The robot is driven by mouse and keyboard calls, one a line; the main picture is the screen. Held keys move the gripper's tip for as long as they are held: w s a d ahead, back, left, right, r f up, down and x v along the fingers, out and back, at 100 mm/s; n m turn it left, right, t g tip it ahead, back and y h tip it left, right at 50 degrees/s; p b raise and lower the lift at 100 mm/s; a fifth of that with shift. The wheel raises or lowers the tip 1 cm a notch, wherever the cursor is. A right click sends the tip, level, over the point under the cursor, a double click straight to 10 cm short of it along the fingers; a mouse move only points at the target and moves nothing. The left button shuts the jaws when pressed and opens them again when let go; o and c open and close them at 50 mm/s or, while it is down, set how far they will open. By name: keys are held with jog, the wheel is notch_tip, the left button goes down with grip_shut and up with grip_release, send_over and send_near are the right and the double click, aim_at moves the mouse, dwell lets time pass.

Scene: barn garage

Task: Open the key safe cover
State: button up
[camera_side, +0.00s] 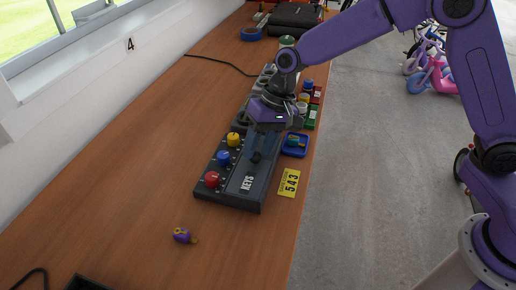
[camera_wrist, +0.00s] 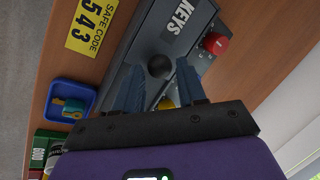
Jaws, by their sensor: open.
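The key safe (camera_side: 205,191) is a dark box on the wooden bench, with a red knob (camera_side: 212,179), a blue knob (camera_side: 223,158) and a yellow knob (camera_side: 233,139) along its left side. Its grey cover (camera_side: 236,194), marked KEYS, lies flat and looks closed; it also shows in the wrist view (camera_wrist: 200,15). A round black knob (camera_wrist: 160,66) stands on the cover. My gripper (camera_side: 257,153) is over the cover, pointing down. In the wrist view its open fingers (camera_wrist: 160,70) are on either side of the black knob; I cannot tell whether they touch it.
A yellow safe code card (camera_side: 289,183) reading 543 lies right of the safe. A blue tray (camera_side: 295,145) and small bottles and boxes (camera_side: 308,98) stand near the bench's right edge. A small purple and yellow object (camera_side: 184,236) lies in front. The bench's left side is mostly clear.

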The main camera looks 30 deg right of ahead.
jog(key=shift+a+f, duration=0.2)
jog(key=shift+f, duration=0.35)
grip_shut()
jog(key=w+d, duration=0.7)
jog(key=shift+w+d, duration=0.15)
jog(key=shift+w, duration=0.05)
grip_release()
jog(key=shift+r, duration=0.15)
jog(key=v, duration=1.7)
